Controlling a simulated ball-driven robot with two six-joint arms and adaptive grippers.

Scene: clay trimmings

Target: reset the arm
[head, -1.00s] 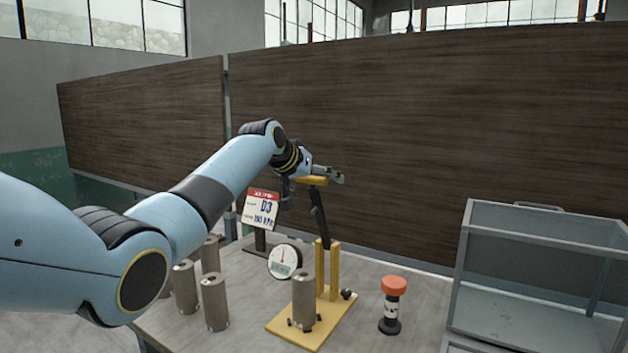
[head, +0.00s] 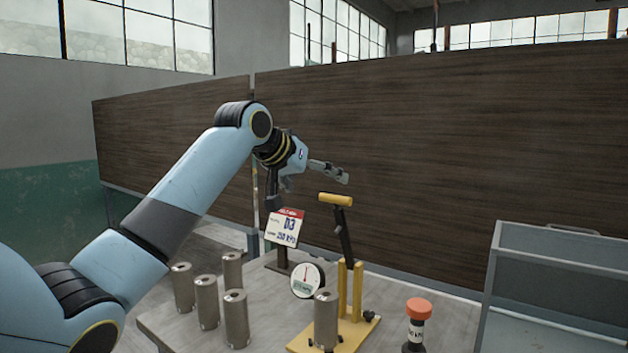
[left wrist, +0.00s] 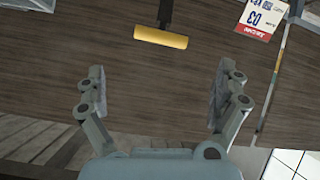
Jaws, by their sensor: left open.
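The handle also shows beyond the fingertips in the left wrist view (left wrist: 161,38). My right gripper is in neither view.
Several grey cylinders (head: 207,302) stand at the table's left; another cylinder (head: 326,320) stands on the press base (head: 357,335). A brown panel (head: 420,150) stands behind.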

